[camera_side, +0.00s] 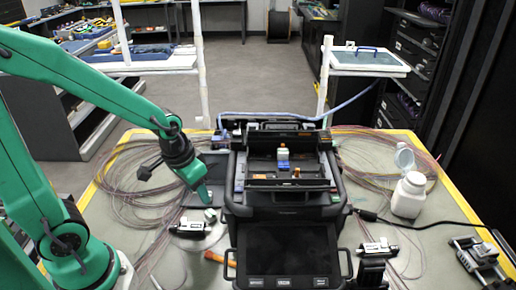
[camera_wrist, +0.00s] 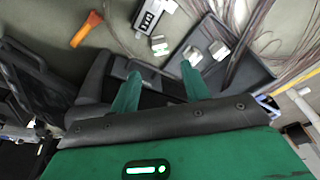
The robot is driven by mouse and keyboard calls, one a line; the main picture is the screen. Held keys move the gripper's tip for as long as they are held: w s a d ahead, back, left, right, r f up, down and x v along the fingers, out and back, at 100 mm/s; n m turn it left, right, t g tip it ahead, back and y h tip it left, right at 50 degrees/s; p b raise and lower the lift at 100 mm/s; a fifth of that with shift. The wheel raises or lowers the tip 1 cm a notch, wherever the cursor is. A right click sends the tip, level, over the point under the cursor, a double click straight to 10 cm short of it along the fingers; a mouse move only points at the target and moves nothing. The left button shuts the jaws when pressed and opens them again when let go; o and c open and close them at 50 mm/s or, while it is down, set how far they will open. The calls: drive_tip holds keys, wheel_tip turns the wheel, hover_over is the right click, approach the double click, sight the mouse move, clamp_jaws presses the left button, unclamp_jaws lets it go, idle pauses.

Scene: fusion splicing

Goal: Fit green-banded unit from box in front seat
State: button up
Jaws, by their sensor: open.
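My gripper (camera_side: 205,194) points down just left of the black splicer (camera_side: 283,205) in the side view. In the wrist view its two green fingers (camera_wrist: 160,90) stand apart with nothing between them. A shallow dark box (camera_wrist: 245,72) lies beyond the fingertips, with small silvery-white units (camera_wrist: 218,50) in it. I cannot make out a green band on any of them. In the side view the box is partly hidden by my gripper. A small white, greenish and blue block (camera_side: 283,154) stands inside the open splicer. I cannot tell which part is the front seat.
A black-and-white device (camera_side: 190,229) and an orange-handled tool (camera_side: 213,257) lie left of the splicer. A white bottle (camera_side: 409,195) with its lid open stands at right. Coiled fibres (camera_side: 135,175) lie on the mat on both sides. The splicer's screen and raised walls stick up.

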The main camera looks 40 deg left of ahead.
drive_tip(key=shift+v, duration=1.1)
drive_tip(key=shift+r, duration=0.1)
drive_tip(key=s+r+t, duration=0.3)
drive_tip(key=s+r, duration=0.3)
drive_tip(key=r, duration=0.6)
drive_tip(key=shift+d, duration=0.1)
drive_tip(key=c, duration=0.3)
drive_tip(key=shift+w, duration=0.15)
